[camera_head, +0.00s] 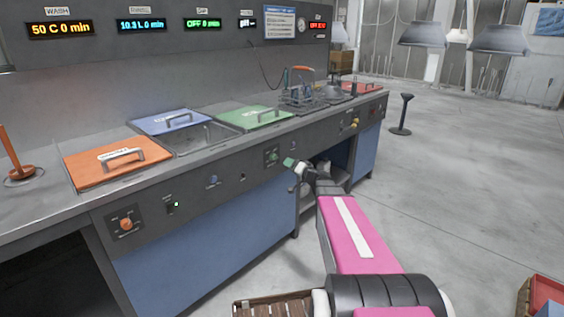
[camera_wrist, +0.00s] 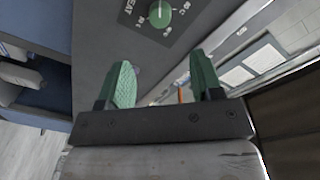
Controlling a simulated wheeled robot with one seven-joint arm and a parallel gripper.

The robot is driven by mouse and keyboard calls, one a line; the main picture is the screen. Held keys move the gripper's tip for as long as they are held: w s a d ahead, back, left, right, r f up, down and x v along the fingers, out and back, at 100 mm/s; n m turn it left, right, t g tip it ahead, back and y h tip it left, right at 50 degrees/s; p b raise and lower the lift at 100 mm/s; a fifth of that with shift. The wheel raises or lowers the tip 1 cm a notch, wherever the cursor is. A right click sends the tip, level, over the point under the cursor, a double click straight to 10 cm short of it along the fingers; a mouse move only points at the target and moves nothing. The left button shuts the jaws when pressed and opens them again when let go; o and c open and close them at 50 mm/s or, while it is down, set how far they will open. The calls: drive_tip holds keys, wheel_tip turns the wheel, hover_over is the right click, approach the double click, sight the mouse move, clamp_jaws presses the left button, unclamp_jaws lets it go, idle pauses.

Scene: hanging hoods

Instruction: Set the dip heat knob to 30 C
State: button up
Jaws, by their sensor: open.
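The green knob (camera_head: 271,155) sits on the grey front panel below the green lid. Which mark the line meets is hard to read. My gripper (camera_wrist: 163,70) is open and empty, its two green fingers spread wide, with the knob beyond them and untouched. In the head view my gripper (camera_head: 291,163) is just right of the knob, close to the panel. A green display (camera_head: 202,23) reads "OFF 0 min".
Other controls share the panel: an orange knob (camera_head: 126,224), a blue knob (camera_head: 213,180) and a yellow one (camera_head: 354,123). Orange (camera_head: 85,171), blue (camera_head: 155,123) and green (camera_head: 233,119) lids lie on the counter. A crate (camera_head: 270,306) is at the bottom; open floor lies right.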

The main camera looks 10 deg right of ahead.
sight(275, 158)
drive_tip(key=x, duration=1)
drive_tip(key=shift+w+a, duration=0.25)
drive_tip(key=shift+a, duration=0.05)
drive_tip(key=c, duration=0.9)
